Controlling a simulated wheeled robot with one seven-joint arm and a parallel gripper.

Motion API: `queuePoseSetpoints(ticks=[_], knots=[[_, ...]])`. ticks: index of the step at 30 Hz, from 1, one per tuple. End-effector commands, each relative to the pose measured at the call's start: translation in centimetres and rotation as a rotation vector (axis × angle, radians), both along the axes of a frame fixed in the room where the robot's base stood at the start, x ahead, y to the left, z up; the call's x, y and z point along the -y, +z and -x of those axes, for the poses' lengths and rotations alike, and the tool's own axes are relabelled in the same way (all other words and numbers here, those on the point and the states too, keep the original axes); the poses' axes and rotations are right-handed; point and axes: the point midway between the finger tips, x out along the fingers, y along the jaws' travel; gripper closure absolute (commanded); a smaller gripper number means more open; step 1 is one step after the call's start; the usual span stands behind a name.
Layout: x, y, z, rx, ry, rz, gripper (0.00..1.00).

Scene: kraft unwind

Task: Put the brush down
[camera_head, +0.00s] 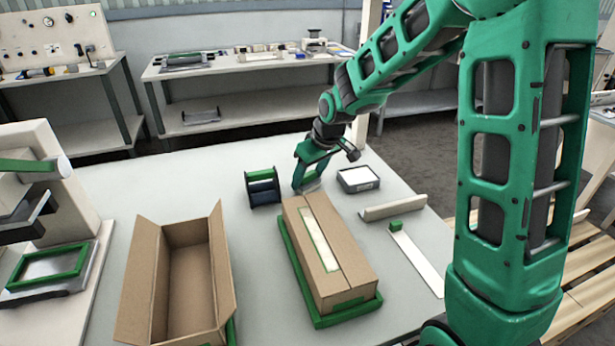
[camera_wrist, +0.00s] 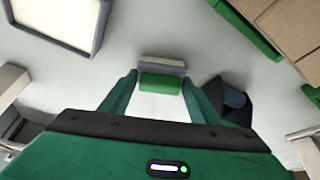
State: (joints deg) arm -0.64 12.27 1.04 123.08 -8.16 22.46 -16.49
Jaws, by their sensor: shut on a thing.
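My gripper (camera_head: 306,184) is low over the far part of the grey table, just behind the closed carton. It is shut on the brush (camera_wrist: 162,82), which shows between the two fingers in the wrist view as a green block with a grey edge. In the head view only a little of the brush shows at the fingertips. I cannot tell whether the brush touches the table.
A closed carton (camera_head: 345,262) with a pale strip sits in a green tray (camera_head: 346,316). A green and dark holder (camera_head: 262,188) stands left of my gripper, a white-topped grey tray (camera_head: 358,179) right. An open carton (camera_head: 186,280) is front left. A beige bar (camera_head: 393,207) lies right.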

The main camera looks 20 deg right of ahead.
Motion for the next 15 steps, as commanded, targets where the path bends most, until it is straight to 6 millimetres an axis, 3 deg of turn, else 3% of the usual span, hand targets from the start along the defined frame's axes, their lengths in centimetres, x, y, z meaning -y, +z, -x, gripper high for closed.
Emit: queuePoseSetpoints(ticks=[4, 5, 7, 15], knots=[[-0.01, -0.16, 0.0, 0.0, 0.0, 0.0, 0.62], [0.0, -0.17, 0.0, 0.0, 0.0, 0.0, 0.39], [0.0, -0.15, 0.0, 0.0, 0.0, 0.0, 0.26], [0.02, -0.09, -0.01, 0.0, -0.001, 0.0, 0.26]])
